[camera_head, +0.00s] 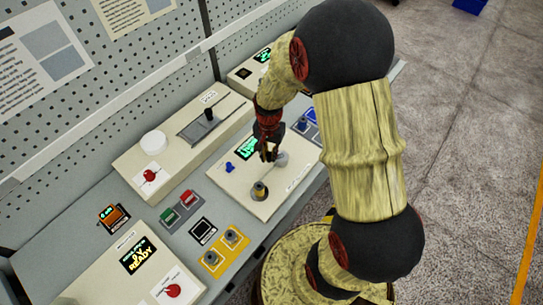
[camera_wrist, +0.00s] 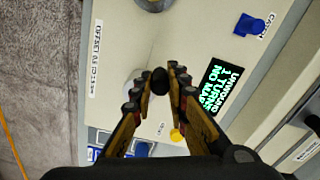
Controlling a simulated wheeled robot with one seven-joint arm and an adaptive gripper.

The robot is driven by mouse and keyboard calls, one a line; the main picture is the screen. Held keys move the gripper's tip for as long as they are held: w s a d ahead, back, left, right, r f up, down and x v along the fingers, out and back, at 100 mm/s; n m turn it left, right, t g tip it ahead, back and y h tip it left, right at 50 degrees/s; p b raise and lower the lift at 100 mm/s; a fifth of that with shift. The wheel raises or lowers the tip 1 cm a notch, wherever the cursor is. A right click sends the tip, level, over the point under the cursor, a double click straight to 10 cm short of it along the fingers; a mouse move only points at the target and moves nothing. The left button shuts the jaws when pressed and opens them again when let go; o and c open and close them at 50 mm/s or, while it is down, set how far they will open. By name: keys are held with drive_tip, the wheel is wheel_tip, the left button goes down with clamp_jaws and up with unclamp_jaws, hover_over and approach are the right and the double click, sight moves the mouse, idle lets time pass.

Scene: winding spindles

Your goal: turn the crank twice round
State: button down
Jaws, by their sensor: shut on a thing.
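The crank shows in the wrist view as a grey round hub (camera_wrist: 132,84) with a dark round knob (camera_wrist: 160,80) beside it. In the head view the grey hub (camera_head: 282,158) sits on a cream panel, partly hidden by my gripper. My gripper (camera_head: 268,154) reaches down to this panel. In the wrist view my gripper (camera_wrist: 158,82) has its two fingers closed around the dark knob. A small screen (camera_wrist: 218,87) beside the crank shows green text that seems to read "unwound" and "1 turn"; the rest is unclear.
A blue catch lever (camera_head: 229,168) and a brass-and-dark spindle (camera_head: 260,190) stand on the same panel. A box with a slider (camera_head: 209,114) and a red knob (camera_head: 150,175) is to the left. Coloured switch blocks (camera_head: 182,209) lie nearer. A pegboard wall (camera_head: 120,80) stands behind.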

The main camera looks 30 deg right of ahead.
drive_tip(key=m, duration=0.1)
drive_tip(key=w+m, duration=0.1)
drive_tip(key=m, duration=0.1)
drive_tip(key=shift+w+d+m, duration=0.2)
drive_tip(key=shift+w+m, duration=0.1)
drive_tip(key=shift+w+d+m, duration=0.2)
drive_tip(key=shift+w+m, duration=0.1)
drive_tip(key=shift+m, duration=0.5)
drive_tip(key=shift+w+d+m, duration=0.2)
drive_tip(key=shift+w+m, duration=0.05)
drive_tip(key=shift+m, duration=0.55)
drive_tip(key=c, duration=1.7)
unclamp_jaws()
drive_tip(key=shift+r, duration=0.1)
wheel_tip(320, 180, up, 12)
drive_tip(key=shift+f, duration=0.1)
